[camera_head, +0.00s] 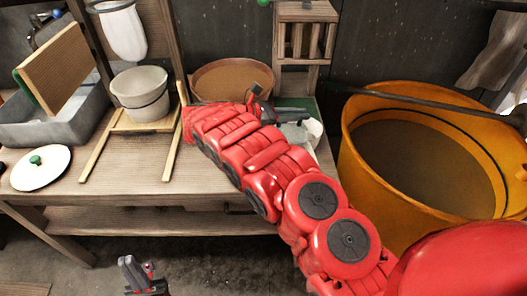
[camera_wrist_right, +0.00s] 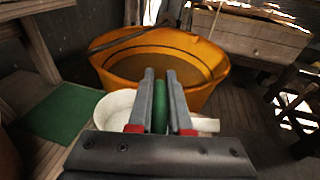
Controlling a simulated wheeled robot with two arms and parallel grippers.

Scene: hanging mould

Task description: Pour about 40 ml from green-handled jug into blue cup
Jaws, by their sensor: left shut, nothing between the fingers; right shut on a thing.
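In the right wrist view, my right gripper (camera_wrist_right: 160,76) is shut on the green handle (camera_wrist_right: 160,108) of a white jug (camera_wrist_right: 113,107). The jug's body shows on both sides of the fingers, and its contents are hidden. In the head view, my red right arm hides most of the jug; a white piece (camera_head: 315,131) shows beside the arm. A small grey-blue shape (camera_head: 293,134) is there too, but I cannot tell whether it is the blue cup. My left gripper (camera_head: 130,262) is shut and empty, low in front of the table.
A large orange vat (camera_head: 356,160) stands right of the wooden table (camera_head: 130,172). A green mat (camera_wrist_right: 62,106) lies left of the jug in the wrist view.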

